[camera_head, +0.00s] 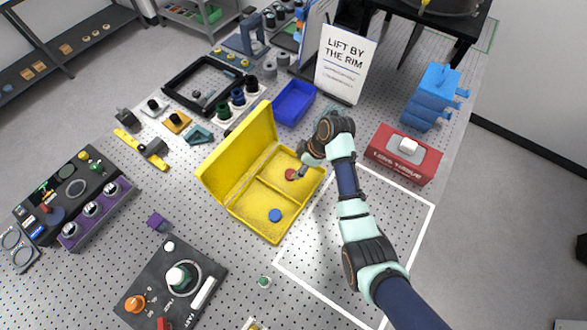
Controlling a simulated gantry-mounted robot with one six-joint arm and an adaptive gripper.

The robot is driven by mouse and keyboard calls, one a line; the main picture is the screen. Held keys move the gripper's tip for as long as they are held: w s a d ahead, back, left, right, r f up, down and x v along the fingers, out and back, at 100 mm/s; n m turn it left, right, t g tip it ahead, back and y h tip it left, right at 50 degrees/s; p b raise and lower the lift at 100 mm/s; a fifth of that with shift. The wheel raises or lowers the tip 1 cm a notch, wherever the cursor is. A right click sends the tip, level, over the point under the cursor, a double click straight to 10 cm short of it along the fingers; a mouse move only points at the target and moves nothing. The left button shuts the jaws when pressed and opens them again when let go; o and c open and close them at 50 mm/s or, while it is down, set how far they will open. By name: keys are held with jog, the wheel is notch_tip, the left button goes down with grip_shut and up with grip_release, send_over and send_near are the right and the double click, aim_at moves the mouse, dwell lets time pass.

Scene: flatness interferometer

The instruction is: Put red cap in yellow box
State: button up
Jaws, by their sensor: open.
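The yellow box (239,206) stands with its lid up on the perforated table, its inside split by a divider. A red cap (290,174) appears inside the box, in the compartment farther from the camera. A blue cap (275,215) lies in the nearer compartment. My gripper (301,173) is over the far right part of the box, right beside the red cap. It is open; the view is too small to tell whether its fingers touch the cap.
A red box with a white knob (404,155) stands right of my arm. A blue tray (293,103) and a "LIFT BY THE RIM" sign (345,62) stand behind the yellow box. A dark control panel (150,285) is at front left. The white-outlined area (400,222) at right is mostly clear.

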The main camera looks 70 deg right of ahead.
jog(key=v, duration=0.5)
jog(key=shift+s+r, duration=0.1)
jog(key=shift+r, duration=0.2)
jog(key=w+a+r+t+h, duration=0.15)
jog(key=w+a+r, duration=0.25)
jog(key=w+a, duration=0.55)
jog(key=w+a+r+t+h, duration=0.15)
jog(key=w+a+r, duration=0.35)
jog(key=a, duration=0.7)
jog(key=a+r+t, duration=0.1)
jog(key=a+r, duration=0.2)
jog(key=a, duration=0.3)
jog(key=s+a+r+m+t+y, duration=0.1)
jog(key=a+r+t, duration=0.1)
jog(key=a+r, duration=0.2)
jog(key=a+r+m+t+y, duration=0.1)
jog(key=a+r, duration=0.3)
jog(key=a, duration=0.6)
jog(key=shift+s+t, duration=0.25)
jog(key=shift+t, duration=0.45)
jog(key=shift+a, duration=0.15)
